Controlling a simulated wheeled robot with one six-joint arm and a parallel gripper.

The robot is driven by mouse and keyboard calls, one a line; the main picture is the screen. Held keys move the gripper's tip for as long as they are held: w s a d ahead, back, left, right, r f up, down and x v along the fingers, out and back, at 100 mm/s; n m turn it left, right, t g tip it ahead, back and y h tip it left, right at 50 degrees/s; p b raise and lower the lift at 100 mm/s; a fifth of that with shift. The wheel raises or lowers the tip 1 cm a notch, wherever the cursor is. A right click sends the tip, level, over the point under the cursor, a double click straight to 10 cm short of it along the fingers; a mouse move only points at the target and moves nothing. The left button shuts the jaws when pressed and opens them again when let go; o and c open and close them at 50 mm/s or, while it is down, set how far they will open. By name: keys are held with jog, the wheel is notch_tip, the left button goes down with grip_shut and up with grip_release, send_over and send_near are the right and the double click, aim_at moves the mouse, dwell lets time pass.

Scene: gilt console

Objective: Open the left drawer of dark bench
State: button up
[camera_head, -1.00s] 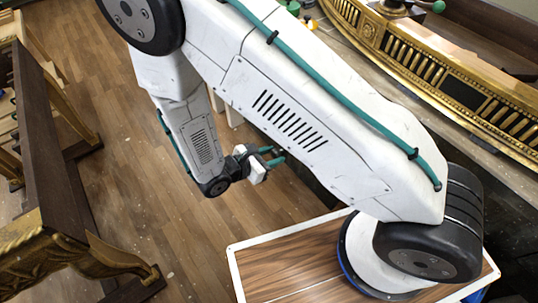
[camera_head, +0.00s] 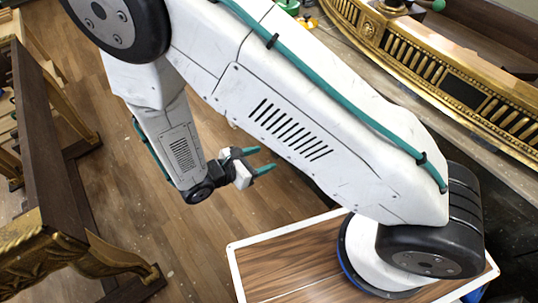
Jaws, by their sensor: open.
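My gripper (camera_head: 266,158) is open and empty over the wood floor, left of my upper arm; its two teal fingers point right. A long bench (camera_head: 498,166) with a worn brown top runs along the right side, and its dark front lies in shadow, mostly hidden by my arm. A dark-brown piece with gilt carved legs (camera_head: 41,150) stands at the left. I cannot tell for sure which is the dark bench. No drawer or handle is clearly visible. My gripper touches neither piece.
A gilt carved rail (camera_head: 425,68) lies on the right bench. Small green and orange items (camera_head: 303,14) sit near its far end. The floor (camera_head: 112,185) between the left piece and my arm is clear.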

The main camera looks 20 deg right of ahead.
jog(key=shift+v, duration=1.5)
jog(key=shift+s, duration=0.1)
jog(key=s+d+r+m+g+y, duration=0.1)
jog(key=s+d+r+m+y, duration=0.3)
jog(key=r, duration=0.7)
jog(key=s+d+r+m+g+y, duration=0.1)
jog(key=s+d+r+m+y, duration=0.3)
jog(key=d+r+m, duration=0.4)
jog(key=s+d+r+m+g+y, duration=0.1)
jog(key=s+d+r+m+y, duration=0.3)
jog(key=r+m, duration=0.6)
notch_tip(320, 180, up, 5)
jog(key=shift+s+d+f+y, duration=0.2)
jog(key=shift+s+d+y, duration=0.2)
jog(key=shift+s+d, duration=0.6)
